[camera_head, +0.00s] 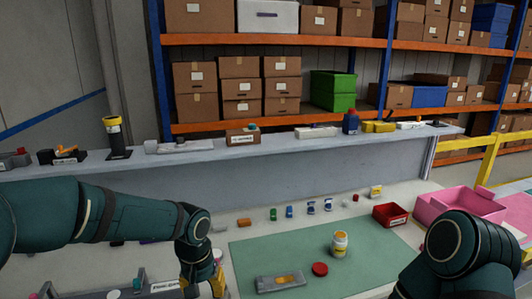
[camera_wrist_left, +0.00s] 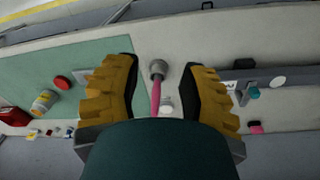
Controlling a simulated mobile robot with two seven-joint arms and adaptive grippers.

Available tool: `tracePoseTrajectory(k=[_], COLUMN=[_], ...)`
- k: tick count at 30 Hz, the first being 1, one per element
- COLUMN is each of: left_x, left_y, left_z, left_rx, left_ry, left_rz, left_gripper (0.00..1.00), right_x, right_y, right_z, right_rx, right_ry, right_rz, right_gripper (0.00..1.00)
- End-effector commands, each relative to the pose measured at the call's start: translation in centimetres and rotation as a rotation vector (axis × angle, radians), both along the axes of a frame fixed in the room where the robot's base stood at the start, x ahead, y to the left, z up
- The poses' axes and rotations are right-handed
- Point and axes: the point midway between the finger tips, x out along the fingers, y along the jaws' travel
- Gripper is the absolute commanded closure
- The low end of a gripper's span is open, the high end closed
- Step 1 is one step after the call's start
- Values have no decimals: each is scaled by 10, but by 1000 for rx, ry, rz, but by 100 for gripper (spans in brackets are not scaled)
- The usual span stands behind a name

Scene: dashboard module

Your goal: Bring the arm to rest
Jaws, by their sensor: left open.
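My left arm comes in from the left in the head view, bent down at the wrist over the near left part of the table. My left gripper (camera_head: 208,286) is at the bottom edge there, partly cut off. In the left wrist view its two yellow ribbed fingers (camera_wrist_left: 163,88) stand wide apart, with nothing clasped. A pink-handled thing with a grey round end (camera_wrist_left: 156,84) shows in the gap between them; I cannot tell how far below it is. My right arm (camera_head: 462,252) shows at the lower right of the head view, its gripper out of frame.
A green mat (camera_head: 300,248) bears a white jar with a yellow label (camera_head: 340,243), a red lid (camera_head: 320,269) and a grey tray (camera_head: 262,284). A red bin (camera_head: 390,215) and pink bin (camera_head: 460,205) stand right. Small items line the mat's back; a raised ledge (camera_head: 290,150) lies behind.

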Motion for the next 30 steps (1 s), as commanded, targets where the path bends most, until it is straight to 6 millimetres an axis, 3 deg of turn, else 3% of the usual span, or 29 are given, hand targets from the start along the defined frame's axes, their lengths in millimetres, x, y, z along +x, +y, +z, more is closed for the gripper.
tracePoseTrajectory(k=[1, 8, 12, 16, 22, 30], left_x=[-8, -36, -67, -99, -133, -142], left_y=[-6, -36, -48, -51, -43, -39], left_z=[-30, -124, -186, -234, -271, -279], left_rx=[-35, -210, -302, -340, -324, -308], left_ry=[27, 28, 11, -24, -73, -93], left_rz=[-10, -12, 34, 99, 169, 188], left_gripper=[59, 59, 59, 59, 59, 59], right_x=[0, -1, -3, -4, -6, -6], right_y=[0, 1, 1, 1, 2, 2], right_z=[-3, -12, -18, -24, -29, -29], right_rx=[0, 0, 1, 1, 1, 1], right_ry=[1, 4, 8, 11, 13, 15], right_rz=[0, 4, 6, 8, 10, 12], right_gripper=[15, 15, 15, 15, 15, 15])
